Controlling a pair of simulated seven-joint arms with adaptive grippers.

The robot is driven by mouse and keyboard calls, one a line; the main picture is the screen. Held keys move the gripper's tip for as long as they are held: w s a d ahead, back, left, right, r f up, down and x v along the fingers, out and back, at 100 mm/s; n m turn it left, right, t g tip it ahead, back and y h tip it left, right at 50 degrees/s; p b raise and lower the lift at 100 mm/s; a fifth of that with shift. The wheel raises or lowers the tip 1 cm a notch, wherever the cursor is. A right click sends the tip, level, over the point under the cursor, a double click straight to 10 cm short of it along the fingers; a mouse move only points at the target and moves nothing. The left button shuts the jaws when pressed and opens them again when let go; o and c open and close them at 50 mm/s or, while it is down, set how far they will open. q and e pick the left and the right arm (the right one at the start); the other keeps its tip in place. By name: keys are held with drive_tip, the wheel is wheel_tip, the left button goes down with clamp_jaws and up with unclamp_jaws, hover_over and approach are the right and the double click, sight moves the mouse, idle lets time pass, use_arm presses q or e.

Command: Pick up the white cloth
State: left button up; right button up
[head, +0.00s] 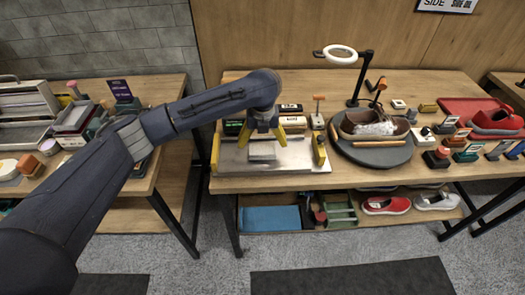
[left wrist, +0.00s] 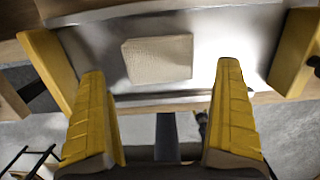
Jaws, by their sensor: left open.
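The white cloth (head: 263,150) is a small, flat, pale rectangle on a metal tray (head: 228,158) at the left part of the table. In the left wrist view the cloth (left wrist: 158,59) lies on the shiny tray, beyond my fingertips. My left gripper (head: 262,132) is above the tray, pointing down over the cloth. Its yellow fingers are apart and empty in the left wrist view (left wrist: 166,80), with no contact on the cloth visible. My right gripper is not in view.
Yellow blocks (head: 319,149) stand at the tray's sides. A brown shoe (head: 365,124) sits on a round dark turntable (head: 372,153) to the right, under a ring lamp (head: 340,54). Several brushes and small boxes crowd the right side. A red tray (head: 470,108) holds a red shoe (head: 496,121).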

sight(262, 148)
use_arm(q)
drive_tip(key=shift+w+f, duration=0.2)
drive_tip(key=shift+f, duration=1.2)
drive_tip(key=shift+w+f, duration=0.2)
drive_tip(key=shift+f, duration=1.15)
drive_tip(key=shift+c, duration=0.6)
drive_tip(key=c, duration=0.8)
